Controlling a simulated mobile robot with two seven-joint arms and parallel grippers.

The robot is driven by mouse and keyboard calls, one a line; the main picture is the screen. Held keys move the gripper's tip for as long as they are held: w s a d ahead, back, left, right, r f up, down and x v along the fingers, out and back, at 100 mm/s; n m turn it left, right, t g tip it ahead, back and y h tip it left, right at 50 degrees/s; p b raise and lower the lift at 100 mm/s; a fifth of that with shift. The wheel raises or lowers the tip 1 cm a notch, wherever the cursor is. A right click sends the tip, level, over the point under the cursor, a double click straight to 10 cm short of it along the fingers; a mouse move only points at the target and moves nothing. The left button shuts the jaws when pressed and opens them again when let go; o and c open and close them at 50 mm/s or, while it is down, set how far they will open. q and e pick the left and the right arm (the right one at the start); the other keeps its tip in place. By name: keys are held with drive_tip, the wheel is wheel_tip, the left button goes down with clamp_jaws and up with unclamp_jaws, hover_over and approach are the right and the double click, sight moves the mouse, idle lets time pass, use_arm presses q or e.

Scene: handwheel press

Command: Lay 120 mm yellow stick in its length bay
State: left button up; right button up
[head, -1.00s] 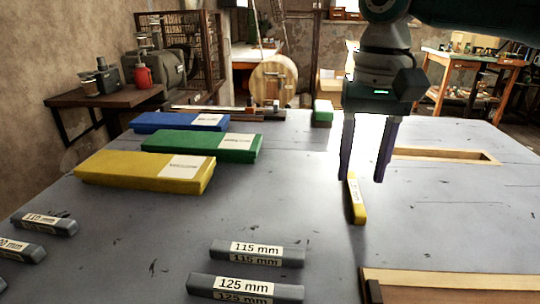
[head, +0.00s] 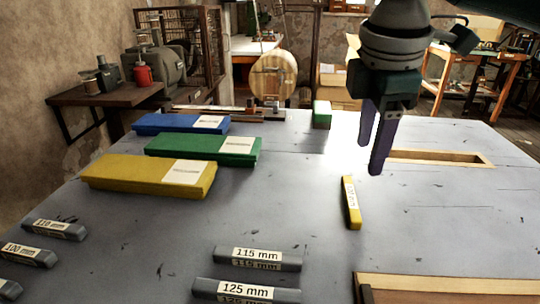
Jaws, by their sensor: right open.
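The yellow stick (head: 352,206) lies on the grey table right of the middle, its length running away from me. It bears a white label too small to read. My right gripper (head: 370,158) is open and empty, above and behind the stick, apart from it. Grey length blocks stand on the table: 115 mm (head: 247,258) and 125 mm (head: 235,290) at front centre, 110 mm (head: 50,230) and 100 mm (head: 25,254) at front left. No block marked 120 mm shows. My left gripper is not in view.
Yellow (head: 135,173), green (head: 190,148) and blue (head: 170,123) flat boxes lie at the back left. A small green block (head: 321,116) stands at the back. A wooden frame (head: 440,157) lies at the right, and a wooden tray (head: 445,281) is at the front right.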

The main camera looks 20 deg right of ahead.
sight(352, 197)
drive_tip(key=f+n, duration=0.1)
drive_tip(key=n, duration=0.4)
drive_tip(key=f+n+t, duration=0.1)
drive_tip(key=n, duration=0.5)
drive_tip(key=a+f+n+t, duration=0.1)
drive_tip(key=n, duration=0.4)
drive_tip(key=shift+s+f+n, duration=0.2)
drive_tip(key=shift+f+n, duration=0.15)
drive_tip(key=shift+n, duration=0.05)
drive_tip(key=b+x, duration=0.1)
drive_tip(key=x, duration=0.5)
drive_tip(key=shift+s+f, duration=0.15)
drive_tip(key=shift+f, duration=0.05)
drive_tip(key=shift+d, duration=0.1)
drive_tip(key=shift+h, duration=0.3)
drive_tip(key=c, duration=0.9)
clamp_jaws()
